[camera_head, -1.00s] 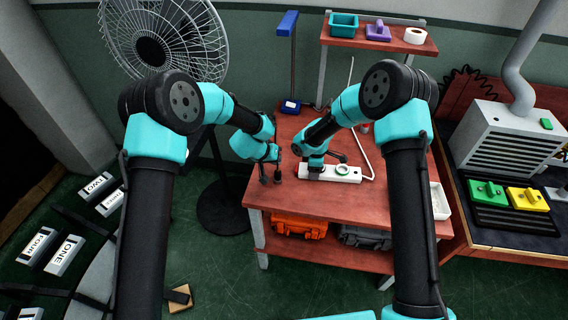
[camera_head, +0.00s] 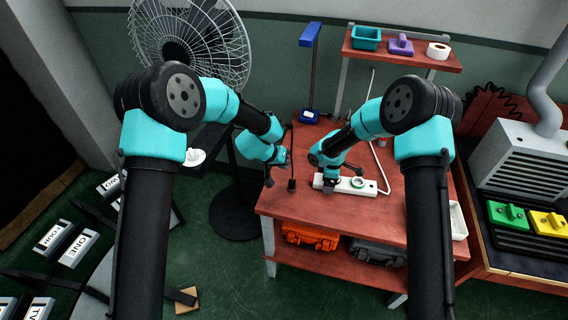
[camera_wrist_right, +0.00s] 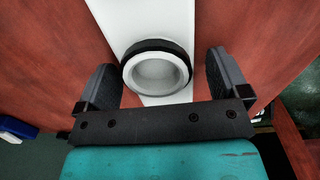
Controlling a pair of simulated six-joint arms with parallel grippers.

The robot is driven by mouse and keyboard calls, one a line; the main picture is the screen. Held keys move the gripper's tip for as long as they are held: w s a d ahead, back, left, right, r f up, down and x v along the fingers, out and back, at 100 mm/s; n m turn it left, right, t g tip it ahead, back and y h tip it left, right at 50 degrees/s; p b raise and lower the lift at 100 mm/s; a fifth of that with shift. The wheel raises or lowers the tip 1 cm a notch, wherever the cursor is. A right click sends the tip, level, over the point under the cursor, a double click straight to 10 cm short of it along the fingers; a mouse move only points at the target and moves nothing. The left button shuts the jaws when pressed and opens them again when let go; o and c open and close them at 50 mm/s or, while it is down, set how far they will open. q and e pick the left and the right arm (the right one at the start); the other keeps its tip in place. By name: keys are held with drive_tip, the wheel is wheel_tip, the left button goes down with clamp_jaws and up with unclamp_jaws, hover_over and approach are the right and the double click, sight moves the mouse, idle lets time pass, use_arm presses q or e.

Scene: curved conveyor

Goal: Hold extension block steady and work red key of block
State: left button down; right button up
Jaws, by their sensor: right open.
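The extension block (camera_head: 366,188) is a long white strip lying on the red table, with a green-ringed round socket on top. My right gripper (camera_head: 330,188) is low over the block's left part. In the right wrist view my right gripper (camera_wrist_right: 170,85) is open, its fingers on either side of the white block (camera_wrist_right: 150,20). Between them is a round white recess with a black rim (camera_wrist_right: 157,70). I cannot tell whether the fingers touch the block. My left gripper (camera_head: 280,186) is open and empty, left of the block near the table's left edge.
A white cable (camera_head: 381,165) runs from the block's right end toward the back. A white tray (camera_head: 458,220) is at the table's right edge. The fan (camera_head: 190,40) stands behind my left arm.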

drive_tip(key=shift+r, duration=0.15)
wheel_tip(320, 180, up, 12)
drive_tip(key=shift+f, duration=0.1)
idle(0.6)
